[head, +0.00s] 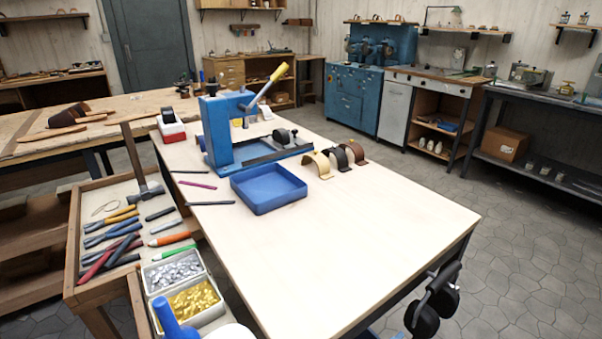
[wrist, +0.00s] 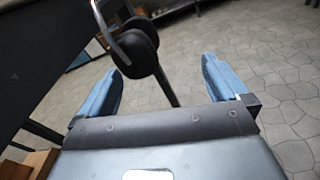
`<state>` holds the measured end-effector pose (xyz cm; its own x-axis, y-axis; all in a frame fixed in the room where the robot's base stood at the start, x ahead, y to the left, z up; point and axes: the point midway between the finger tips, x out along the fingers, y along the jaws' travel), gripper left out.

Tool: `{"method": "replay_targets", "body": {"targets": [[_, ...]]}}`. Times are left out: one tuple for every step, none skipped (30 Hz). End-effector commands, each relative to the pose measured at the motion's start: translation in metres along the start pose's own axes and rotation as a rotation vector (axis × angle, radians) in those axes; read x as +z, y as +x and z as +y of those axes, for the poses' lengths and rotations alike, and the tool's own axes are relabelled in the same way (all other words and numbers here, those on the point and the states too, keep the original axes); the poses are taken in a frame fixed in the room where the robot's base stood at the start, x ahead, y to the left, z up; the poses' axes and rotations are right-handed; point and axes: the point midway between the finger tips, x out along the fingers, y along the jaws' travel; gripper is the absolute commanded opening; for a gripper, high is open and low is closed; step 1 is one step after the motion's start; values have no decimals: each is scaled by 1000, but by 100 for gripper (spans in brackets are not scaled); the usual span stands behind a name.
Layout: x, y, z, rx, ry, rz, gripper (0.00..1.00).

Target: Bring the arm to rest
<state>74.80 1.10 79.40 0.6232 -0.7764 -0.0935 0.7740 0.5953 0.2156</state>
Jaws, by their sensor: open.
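My gripper (wrist: 160,66) shows in the wrist view with its two blue fingers spread wide apart. It is open and nothing is held between the fingers. Beyond the fingers, black ear defenders (wrist: 136,45) hang in the upper middle of the wrist view, apart from the fingers as far as I can tell. In the head view I cannot make out the gripper's fingers.
The pale workbench (head: 370,230) has a wide bare top. On it stand a blue press (head: 218,135), a blue tray (head: 268,190) and curved straps (head: 338,158). Ear defenders (head: 435,300) hang at its right side. A tool tray (head: 100,225) adjoins left; grey floor (head: 520,230) is open right.

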Motion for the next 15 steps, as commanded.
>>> {"method": "replay_targets", "body": {"targets": [[-5, 0, -8, 2, 12, 23, 100], [-8, 0, -13, 4, 22, 38, 100], [-13, 0, -19, 9, 40, 62, 100], [-16, 0, -23, 12, 53, 80, 100], [-20, -1, -29, 16, 68, 102, 100], [-25, -2, -36, 20, 92, 131, 100], [-29, -3, -43, 22, 110, 155, 100], [-33, -4, -49, 25, 132, 180, 100], [-39, -6, -58, 28, 164, 217, 100], [-43, -8, -66, 29, 191, 248, 100], [-48, -11, -74, 30, 221, 282, 100], [-54, -16, -86, 30, 268, 330, 100], [-58, -20, -96, 28, 310, 370, 100], [-62, -25, -106, 26, 356, 412, 100], [-66, -33, -120, 20, 421, 471, 100]]}}
